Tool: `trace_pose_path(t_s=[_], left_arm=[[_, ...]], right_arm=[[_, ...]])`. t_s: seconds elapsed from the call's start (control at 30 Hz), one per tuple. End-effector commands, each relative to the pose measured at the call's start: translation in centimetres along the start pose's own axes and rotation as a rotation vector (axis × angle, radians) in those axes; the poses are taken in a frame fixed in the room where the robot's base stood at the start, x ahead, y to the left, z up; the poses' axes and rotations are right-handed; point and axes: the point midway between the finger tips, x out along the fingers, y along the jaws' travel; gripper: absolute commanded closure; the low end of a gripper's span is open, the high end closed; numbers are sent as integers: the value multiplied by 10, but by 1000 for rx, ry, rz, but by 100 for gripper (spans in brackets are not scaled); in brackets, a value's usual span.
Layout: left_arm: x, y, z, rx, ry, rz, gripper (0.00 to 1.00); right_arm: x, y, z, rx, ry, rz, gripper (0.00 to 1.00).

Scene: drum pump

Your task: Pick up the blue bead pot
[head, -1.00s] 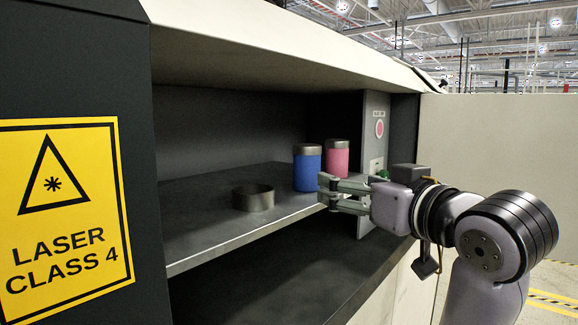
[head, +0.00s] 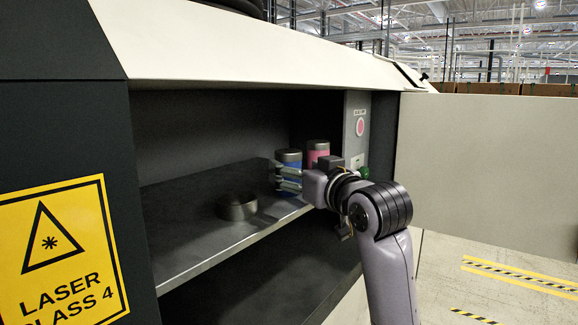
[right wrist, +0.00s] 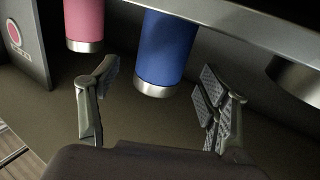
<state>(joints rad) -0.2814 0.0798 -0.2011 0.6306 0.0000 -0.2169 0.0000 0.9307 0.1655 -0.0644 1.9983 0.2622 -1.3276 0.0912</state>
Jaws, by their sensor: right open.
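The blue bead pot (head: 289,157), with a grey metal lid, stands upright on the cabinet shelf, partly hidden behind my right gripper (head: 280,176). In the right wrist view the blue pot (right wrist: 166,45) shows lid end down, between and just beyond the spread fingers of my right gripper (right wrist: 160,92). The gripper is open and holds nothing. A gap shows on each side of the pot, so I see no contact. My left gripper is not in view.
A pink pot (head: 318,150) stands close to the right of the blue one. A low round metal dish (head: 237,208) sits on the shelf (head: 190,235) to the left. A side panel with a pink button (head: 360,127) borders the shelf on the right.

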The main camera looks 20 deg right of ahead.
Motion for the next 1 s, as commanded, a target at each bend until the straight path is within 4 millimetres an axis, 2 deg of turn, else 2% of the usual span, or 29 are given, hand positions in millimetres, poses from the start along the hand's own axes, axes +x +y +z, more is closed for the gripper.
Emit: trace_pose_path(t_s=[0.03, 0.2, 0.33, 0.57, 1.0], left_arm=[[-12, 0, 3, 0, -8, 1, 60], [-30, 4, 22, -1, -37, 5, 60], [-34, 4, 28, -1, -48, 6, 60], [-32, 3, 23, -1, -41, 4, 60], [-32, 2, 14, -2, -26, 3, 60]], right_arm=[[8, 0, -4, 1, -6, 0, 30], [30, 0, -3, 2, -6, -1, 30], [41, 0, -1, 0, -3, -1, 30], [43, 0, 1, 0, -2, 0, 30], [42, 0, 1, 0, -2, 0, 58]])
